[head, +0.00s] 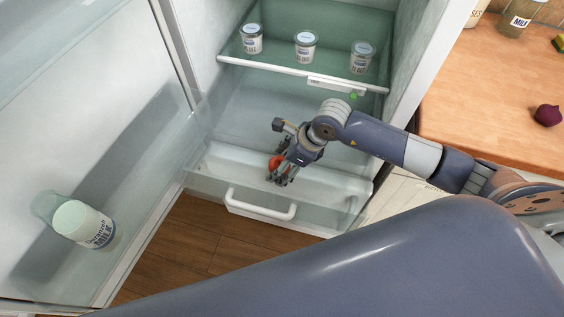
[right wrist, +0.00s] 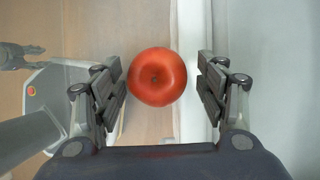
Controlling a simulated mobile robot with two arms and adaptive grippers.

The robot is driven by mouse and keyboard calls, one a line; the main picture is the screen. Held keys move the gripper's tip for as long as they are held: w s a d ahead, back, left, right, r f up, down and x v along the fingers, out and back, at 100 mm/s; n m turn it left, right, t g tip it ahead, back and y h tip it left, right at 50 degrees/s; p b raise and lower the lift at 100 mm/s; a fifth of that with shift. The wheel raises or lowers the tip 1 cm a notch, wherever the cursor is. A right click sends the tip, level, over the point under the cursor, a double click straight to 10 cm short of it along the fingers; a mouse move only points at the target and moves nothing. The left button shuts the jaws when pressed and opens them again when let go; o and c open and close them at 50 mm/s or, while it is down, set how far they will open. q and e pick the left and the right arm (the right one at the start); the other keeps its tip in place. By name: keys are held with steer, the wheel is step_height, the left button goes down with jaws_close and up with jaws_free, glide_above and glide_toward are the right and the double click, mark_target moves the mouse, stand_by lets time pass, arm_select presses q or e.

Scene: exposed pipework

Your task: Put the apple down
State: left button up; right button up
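The red apple (right wrist: 157,77) is between the two fingers of my right gripper (right wrist: 160,85) in the right wrist view. A narrow gap shows between the apple and the right-hand finger; the left-hand finger is very close to it or touching. The fingers look open around it. In the head view the apple (head: 276,162) shows orange-red at my right gripper (head: 282,172), partly hidden by the fingers, over the clear drawer (head: 325,188) low in the open fridge. What is directly under the apple cannot be told.
Several white cups stand on the glass shelf (head: 285,68) above. The drawer has a white handle (head: 260,204). A milk bottle (head: 83,224) is in the open door at left. A wooden counter (head: 485,95) with a dark red onion (head: 547,114) is at right.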

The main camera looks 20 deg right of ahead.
steer(key=shift+r, duration=0.15)
steer(key=v, duration=1.2)
steer(key=shift+b, duration=0.4)
stand_by(0.7)
